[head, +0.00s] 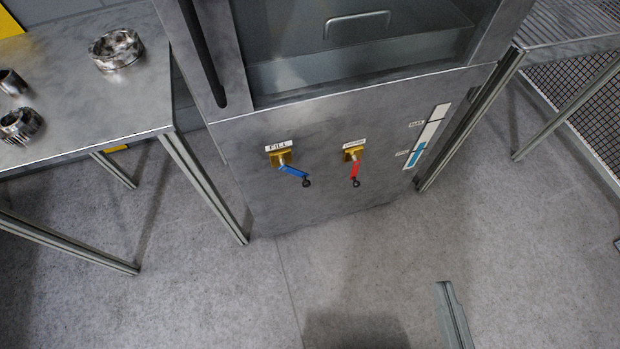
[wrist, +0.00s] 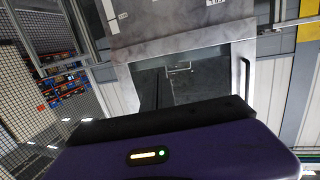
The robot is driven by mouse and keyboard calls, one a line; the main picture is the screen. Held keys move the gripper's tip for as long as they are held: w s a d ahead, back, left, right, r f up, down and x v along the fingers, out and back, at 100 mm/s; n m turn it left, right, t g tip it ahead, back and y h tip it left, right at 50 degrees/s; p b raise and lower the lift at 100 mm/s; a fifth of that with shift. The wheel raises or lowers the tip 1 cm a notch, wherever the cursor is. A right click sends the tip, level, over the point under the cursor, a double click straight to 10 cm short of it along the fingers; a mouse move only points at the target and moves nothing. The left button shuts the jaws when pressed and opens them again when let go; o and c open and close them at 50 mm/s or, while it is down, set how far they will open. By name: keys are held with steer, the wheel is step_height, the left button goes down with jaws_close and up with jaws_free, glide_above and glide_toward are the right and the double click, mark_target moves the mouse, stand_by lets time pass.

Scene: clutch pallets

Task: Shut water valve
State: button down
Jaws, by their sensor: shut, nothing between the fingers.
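Two small brass valves sit on the grey front panel of a cabinet in the head view. The left valve (head: 281,159), labelled FILL, has a blue handle (head: 293,171) slanting down to the right. The right valve (head: 353,154) has a red handle (head: 355,170) pointing almost straight down; its label is too small to read. In the wrist view, my gripper (wrist: 165,119) shows as a purple and black housing across the bottom. It is shut and empty, apart from both valves; its fingertips are not clearly seen.
A metal table (head: 75,115) with several metal rings stands left, a slatted table (head: 575,45) right. A grey bar (head: 453,315) stands out at the bottom. The floor before the panel is mostly clear.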

mark_target(305, 178)
steer(key=w+a+f+g+y+p, duration=0.1)
steer(key=w+a+f, duration=0.15)
steer(key=w, duration=0.65)
steer(key=w+a+f+g+y, duration=0.1)
steer(key=w+f, duration=0.2)
steer(key=w, duration=0.6)
steer(key=w+a+f+g+y+p, duration=0.1)
steer(key=w+a+f, duration=0.1)
steer(key=w, duration=0.8)
steer(key=shift+w+a+f+g+y+b, duration=0.15)
steer(key=shift+w+a+f+g+y, duration=0.5)
steer(key=shift+a+f, duration=1.85)
steer(key=shift+w+a+f+g+y+b, duration=0.25)
steer(key=shift+w+a+f+g, duration=1.05)
steer(key=shift+f, duration=2.05)
steer(key=shift+w+a+f+g+y+b, duration=0.1)
steer(key=shift+w+a+f+g+y, duration=0.4)
steer(key=shift+a+f, duration=2.15)
steer(key=shift+d+f, duration=0.3)
steer(key=shift+f, duration=0.1)
